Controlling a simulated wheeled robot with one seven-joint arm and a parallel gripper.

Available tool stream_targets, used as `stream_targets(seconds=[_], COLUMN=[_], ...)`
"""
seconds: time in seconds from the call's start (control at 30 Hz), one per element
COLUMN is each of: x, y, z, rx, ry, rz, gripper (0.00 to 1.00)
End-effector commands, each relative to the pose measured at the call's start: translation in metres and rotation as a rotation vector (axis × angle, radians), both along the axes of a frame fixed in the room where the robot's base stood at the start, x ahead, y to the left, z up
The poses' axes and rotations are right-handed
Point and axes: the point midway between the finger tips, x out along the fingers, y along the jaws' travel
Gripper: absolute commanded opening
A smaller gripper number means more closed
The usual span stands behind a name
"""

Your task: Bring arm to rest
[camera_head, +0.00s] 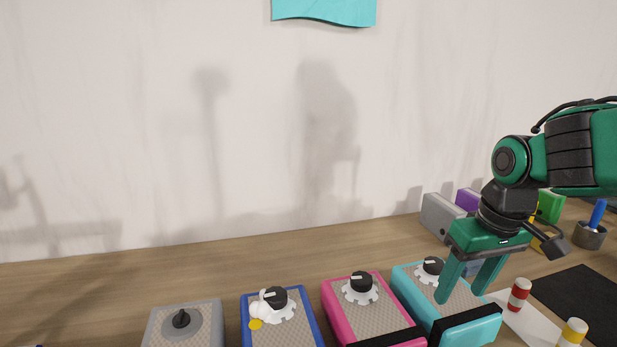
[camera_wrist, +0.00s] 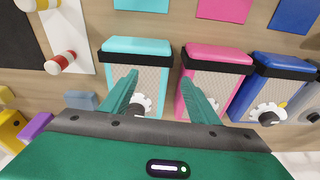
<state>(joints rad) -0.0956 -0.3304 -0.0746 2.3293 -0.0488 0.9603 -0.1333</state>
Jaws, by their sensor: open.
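My green arm comes in from the right in the head view. My gripper (camera_head: 465,285) points down above the turquoise box (camera_head: 468,320). Its two fingers are apart with nothing between them. In the wrist view my gripper (camera_wrist: 158,85) also shows spread fingers, with the turquoise box (camera_wrist: 150,75) and the pink box (camera_wrist: 215,80) beyond them. I cannot tell whether a finger touches the turquoise box.
A pink box (camera_head: 345,315), a blue box (camera_head: 285,325) and a grey box (camera_head: 205,330) stand left. Red-white (camera_head: 519,294) and yellow-white (camera_head: 573,333) cylinders, a dark mat (camera_head: 585,295) and a pen cup (camera_head: 589,236) lie right. The back table strip (camera_head: 150,275) is clear.

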Motion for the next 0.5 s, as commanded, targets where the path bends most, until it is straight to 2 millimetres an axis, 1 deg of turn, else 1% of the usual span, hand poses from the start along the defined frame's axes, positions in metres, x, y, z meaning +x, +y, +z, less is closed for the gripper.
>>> stream_targets(seconds=[0.03, 0.07, 0.1, 0.17, 0.2, 0.3, 0.33, 0.4, 0.5], x=[-0.014, -0.023, -0.036, -0.056, -0.071, -0.105, -0.115, -0.134, -0.153], y=[-0.022, -0.035, -0.050, -0.071, -0.083, -0.107, -0.113, -0.122, -0.128], z=[-0.005, -0.009, -0.014, -0.021, -0.026, -0.037, -0.040, -0.047, -0.053], rx=[-0.002, -0.003, -0.004, -0.004, -0.003, 0.002, 0.004, 0.008, 0.014], ry=[0.017, 0.028, 0.045, 0.069, 0.085, 0.124, 0.134, 0.156, 0.178], rz=[-0.085, -0.136, -0.201, -0.303, -0.370, -0.521, -0.560, -0.638, -0.715], gripper=[0.55, 0.55, 0.55, 0.55, 0.55, 0.55, 0.55, 0.55, 0.55])
